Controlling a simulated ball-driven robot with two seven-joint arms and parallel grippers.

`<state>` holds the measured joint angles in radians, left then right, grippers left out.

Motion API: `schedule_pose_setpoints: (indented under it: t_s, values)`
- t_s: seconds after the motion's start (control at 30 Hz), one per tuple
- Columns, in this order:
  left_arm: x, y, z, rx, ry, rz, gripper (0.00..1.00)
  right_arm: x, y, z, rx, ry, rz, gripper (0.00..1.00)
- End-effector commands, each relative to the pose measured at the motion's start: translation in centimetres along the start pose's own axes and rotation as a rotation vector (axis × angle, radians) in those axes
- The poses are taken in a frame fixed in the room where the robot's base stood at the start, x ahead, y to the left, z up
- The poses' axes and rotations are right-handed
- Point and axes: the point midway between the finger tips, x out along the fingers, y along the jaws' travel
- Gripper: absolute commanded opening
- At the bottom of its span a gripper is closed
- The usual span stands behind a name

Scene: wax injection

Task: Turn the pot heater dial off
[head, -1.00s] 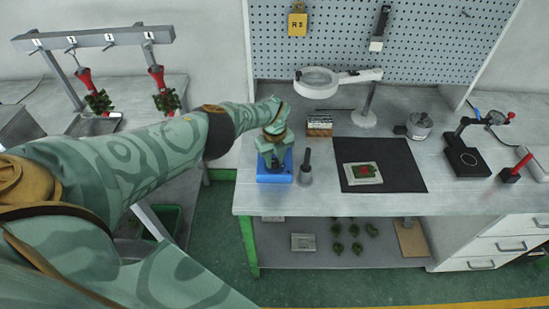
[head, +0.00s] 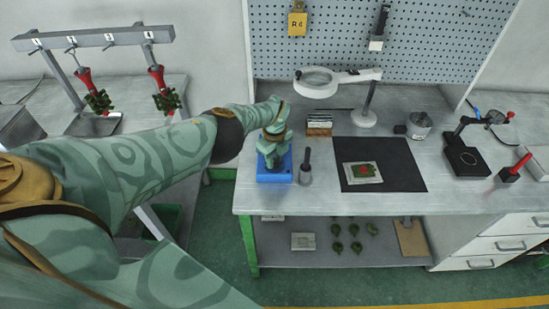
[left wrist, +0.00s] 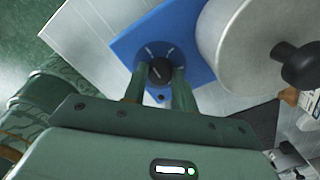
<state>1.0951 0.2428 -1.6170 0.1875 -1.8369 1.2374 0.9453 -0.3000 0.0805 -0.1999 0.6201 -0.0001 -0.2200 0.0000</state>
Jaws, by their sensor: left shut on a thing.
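The pot heater is a blue box (head: 267,178) at the left end of the workbench, partly hidden by my left gripper in the head view. In the left wrist view its blue face (left wrist: 192,38) shows a round black dial (left wrist: 158,72) with pale marks around it. My left gripper (left wrist: 160,84) has its two green fingers on either side of the dial and is shut on it. In the head view my left gripper (head: 271,158) is at the blue box. The dial is hidden there. My right gripper is not in view.
A dark-handled tool (head: 305,168) stands just right of the blue box. A black mat (head: 410,180) holds a framed piece. A magnifier lamp (head: 364,118) stands behind. In the left wrist view a large pale round vessel (left wrist: 235,35) is close to the right of the fingers.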

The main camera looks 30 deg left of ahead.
Motion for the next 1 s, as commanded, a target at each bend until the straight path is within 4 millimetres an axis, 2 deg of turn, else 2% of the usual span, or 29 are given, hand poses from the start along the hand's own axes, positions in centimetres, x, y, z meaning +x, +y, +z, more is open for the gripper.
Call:
schedule_pose_setpoints:
  t_s: [0.07, 0.1, 0.17, 0.2, 0.47, 0.63, 0.77, 1.0]
  values:
    - [-0.1, -0.1, 0.0, -0.001, 0.000, -0.002, 0.05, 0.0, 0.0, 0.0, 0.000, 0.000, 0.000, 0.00]
    - [-0.1, -0.1, 0.0, -0.001, 0.000, -0.002, 0.30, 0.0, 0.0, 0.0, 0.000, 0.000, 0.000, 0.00]
    - [-0.1, -0.1, 0.0, -0.001, 0.000, -0.002, 0.47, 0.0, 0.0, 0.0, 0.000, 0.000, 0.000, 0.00]
    - [-0.1, -0.1, 0.0, -0.001, 0.000, -0.002, 0.49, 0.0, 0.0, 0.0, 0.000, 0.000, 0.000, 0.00]
    - [-0.1, 0.0, 0.0, 0.000, 0.000, -0.001, 0.49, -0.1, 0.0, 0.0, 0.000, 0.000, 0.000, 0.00]
    - [-1.1, 0.0, 0.0, 0.000, 0.000, -0.001, 0.49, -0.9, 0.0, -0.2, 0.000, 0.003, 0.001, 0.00]
    - [-3.1, -0.1, 0.0, 0.001, 0.000, -0.003, 0.49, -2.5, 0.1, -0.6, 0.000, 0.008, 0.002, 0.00]
    - [-8.9, -0.1, 0.1, 0.000, 0.000, -0.004, 0.49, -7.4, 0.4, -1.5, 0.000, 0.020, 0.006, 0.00]
